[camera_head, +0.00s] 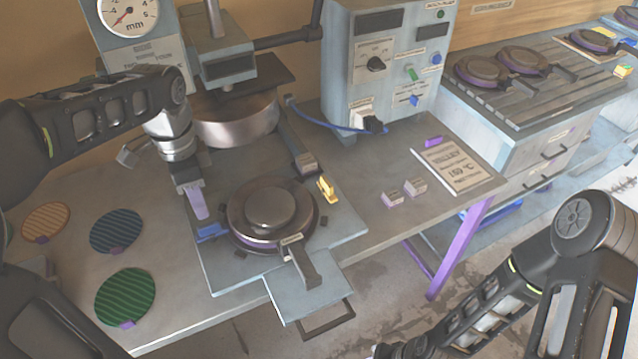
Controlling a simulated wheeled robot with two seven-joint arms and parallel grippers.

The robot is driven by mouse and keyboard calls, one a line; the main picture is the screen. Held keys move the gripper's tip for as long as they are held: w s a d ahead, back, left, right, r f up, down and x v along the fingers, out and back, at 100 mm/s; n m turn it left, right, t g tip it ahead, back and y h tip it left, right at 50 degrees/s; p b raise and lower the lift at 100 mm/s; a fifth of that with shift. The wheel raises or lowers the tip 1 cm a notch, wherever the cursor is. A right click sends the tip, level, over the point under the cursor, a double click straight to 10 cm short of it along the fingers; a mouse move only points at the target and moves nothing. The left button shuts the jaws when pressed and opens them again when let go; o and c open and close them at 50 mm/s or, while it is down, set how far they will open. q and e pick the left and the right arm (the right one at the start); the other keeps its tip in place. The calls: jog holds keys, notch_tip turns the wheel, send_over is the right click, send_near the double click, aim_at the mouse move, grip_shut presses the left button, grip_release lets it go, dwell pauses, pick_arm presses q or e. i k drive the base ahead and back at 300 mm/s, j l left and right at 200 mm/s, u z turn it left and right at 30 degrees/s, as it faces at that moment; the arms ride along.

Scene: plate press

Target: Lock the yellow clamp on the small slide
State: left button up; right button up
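The yellow clamp (327,189) sits on the right side of the grey-blue slide plate (345,225), beside the round dark mould (270,206). Its lever looks raised, with its top end tilted up to the left. A blue clamp (211,232) lies low on the plate's left side. A smaller tray (312,292) with a bar handle juts out at the front, under the mould's handle. My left gripper (196,203) points down over the plate's left edge, above the blue clamp and away from the yellow one. Its finger opening is not clear. My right arm is at lower right; its gripper is out of frame.
The press head (235,118) hangs behind the mould. A control box (385,65) with a blue cable stands at the back. Small weight-like blocks (392,200) and a sign (458,165) lie on the right. Striped discs (125,297) lie on the left. Bare bench lies right of the yellow clamp.

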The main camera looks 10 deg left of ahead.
aim_at(327, 189)
jog(key=i+l, duration=0.1)
jog(key=l, duration=0.35)
jog(key=i+l, duration=0.15)
jog(key=l, duration=0.3)
jog(key=i+l, duration=0.1)
jog(key=l, duration=0.35)
